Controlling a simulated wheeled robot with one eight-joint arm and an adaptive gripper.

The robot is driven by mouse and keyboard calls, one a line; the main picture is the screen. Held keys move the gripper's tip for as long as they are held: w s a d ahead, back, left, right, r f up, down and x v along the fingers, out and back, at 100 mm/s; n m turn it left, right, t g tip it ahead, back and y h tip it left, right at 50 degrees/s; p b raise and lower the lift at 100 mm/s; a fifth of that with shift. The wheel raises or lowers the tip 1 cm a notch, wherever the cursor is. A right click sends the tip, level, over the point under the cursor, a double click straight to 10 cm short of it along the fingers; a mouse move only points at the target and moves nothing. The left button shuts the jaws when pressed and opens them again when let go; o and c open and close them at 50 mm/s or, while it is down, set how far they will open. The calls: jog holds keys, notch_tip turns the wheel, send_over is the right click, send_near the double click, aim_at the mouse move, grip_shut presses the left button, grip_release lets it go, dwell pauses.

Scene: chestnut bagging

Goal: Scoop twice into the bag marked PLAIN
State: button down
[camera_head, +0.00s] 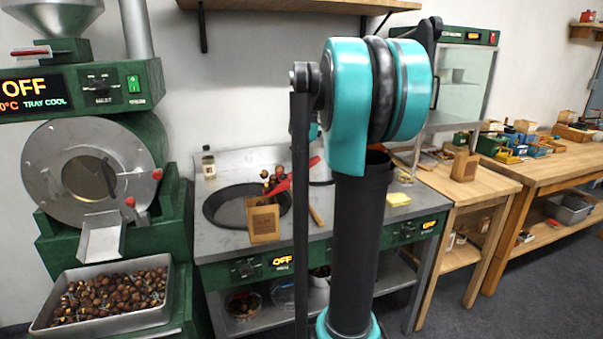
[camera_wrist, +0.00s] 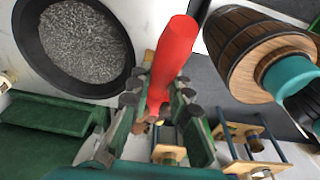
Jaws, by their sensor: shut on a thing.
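In the wrist view my gripper (camera_wrist: 158,98) is shut on the red handle of the scoop (camera_wrist: 172,50). In the head view the red scoop (camera_head: 298,177) is at the stove, partly hidden by my arm, with several chestnuts (camera_head: 272,182) at its left end. These chestnuts are just above a brown paper bag (camera_head: 264,224) standing upright at the front of the stove; I cannot tell whether any are inside it. A second brown bag (camera_head: 464,166) stands on the wooden table to the right. The marks on both bags are too small to read. A metal tray (camera_head: 98,325) holds many chestnuts.
A dark round pan (camera_head: 222,210) is set in the stove top behind the first bag, and shows in the wrist view too (camera_wrist: 40,62). A small bottle (camera_head: 208,162) stands at the stove's back left. The green roaster (camera_head: 142,82) is at left. A dark wooden barrel shape (camera_wrist: 228,48) fills the wrist view's upper right.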

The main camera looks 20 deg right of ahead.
jog(key=a+r+h, duration=0.4)
jog(key=h, duration=0.1)
jog(key=shift+a+r+h, duration=0.25)
jog(key=shift+a+h, duration=0.05)
jog(key=shift+a, duration=0.1)
jog(key=shift+a+r+h, duration=0.3)
jog(key=shift+a+h, duration=0.3)
jog(key=shift+h, duration=0.05)
jog(key=shift+a+r+h, duration=0.3)
jog(key=shift+a+h, duration=0.3)
jog(key=shift+h, duration=0.05)
jog(key=d+f+y, duration=0.1)
jog(key=d+y, duration=0.2)
jog(key=d+f+y, duration=0.1)
jog(key=d+y, duration=0.1)
jog(key=shift+d+f, duration=0.1)
jog(key=shift+f, duration=0.25)
jog(key=d+f+y, duration=0.1)
jog(key=f+y, duration=0.1)
jog(key=d+f+y, duration=0.2)
jog(key=y, duration=0.1)
jog(key=shift+d+f, duration=0.2)
jog(key=shift+f, duration=0.05)
jog(key=y, duration=0.3)
jog(key=shift+d+r, duration=0.25)
jog(key=shift+d, duration=0.1)
jog(key=shift+r, duration=1.45)
